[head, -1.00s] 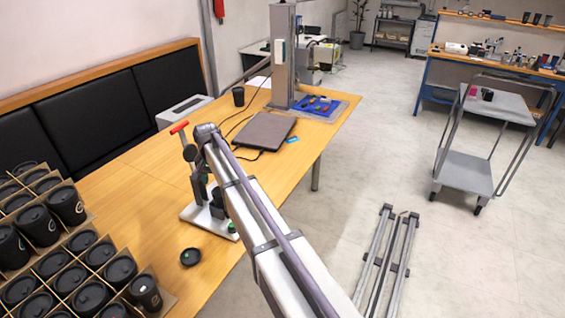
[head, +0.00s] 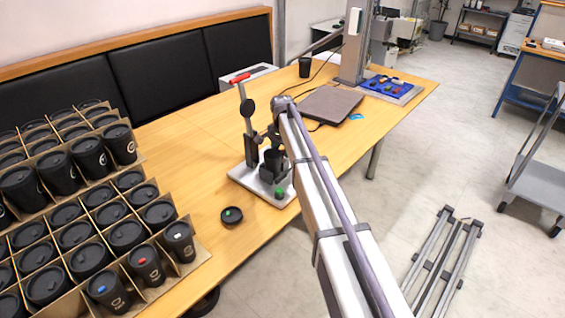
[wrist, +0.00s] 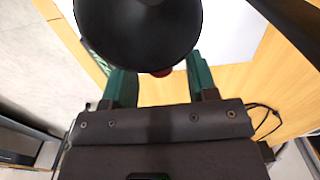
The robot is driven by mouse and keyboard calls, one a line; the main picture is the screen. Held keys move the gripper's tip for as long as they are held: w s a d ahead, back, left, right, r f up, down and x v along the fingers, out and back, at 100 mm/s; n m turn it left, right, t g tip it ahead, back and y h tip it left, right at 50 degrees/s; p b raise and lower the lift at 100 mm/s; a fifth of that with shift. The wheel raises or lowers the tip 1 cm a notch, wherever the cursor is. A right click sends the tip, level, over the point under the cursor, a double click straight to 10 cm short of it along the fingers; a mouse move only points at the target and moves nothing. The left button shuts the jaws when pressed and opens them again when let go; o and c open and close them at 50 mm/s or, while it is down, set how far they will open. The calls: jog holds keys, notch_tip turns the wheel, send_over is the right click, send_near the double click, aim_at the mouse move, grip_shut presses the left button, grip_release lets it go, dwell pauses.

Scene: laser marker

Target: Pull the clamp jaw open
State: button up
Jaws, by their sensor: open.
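The clamp fixture stands on a white base plate (head: 243,180) on the wooden bench. It has an upright post (head: 251,150), a lever with a red handle (head: 240,78), a black cup-like holder (head: 273,163) and a green knob (head: 279,192). I cannot tell the clamp jaw apart from the holder. My arm reaches to the fixture's right side, and its end is partly hidden there. In the wrist view my gripper (wrist: 161,80) is open, with two green fingers spread apart. A large round black part (wrist: 140,30) fills the view just beyond them, with a small red spot at its lower edge.
Cardboard trays with many black lidded cups (head: 70,235) fill the bench's left. A loose black lid (head: 232,216) lies in front of the fixture. A closed laptop (head: 331,105) and a blue mat (head: 392,87) lie behind it. Bare bench lies left of the fixture.

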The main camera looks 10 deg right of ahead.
jog(key=shift+f, duration=0.25)
jog(key=shift+c, duration=0.5)
grip_shut()
jog(key=shift+d, duration=0.1)
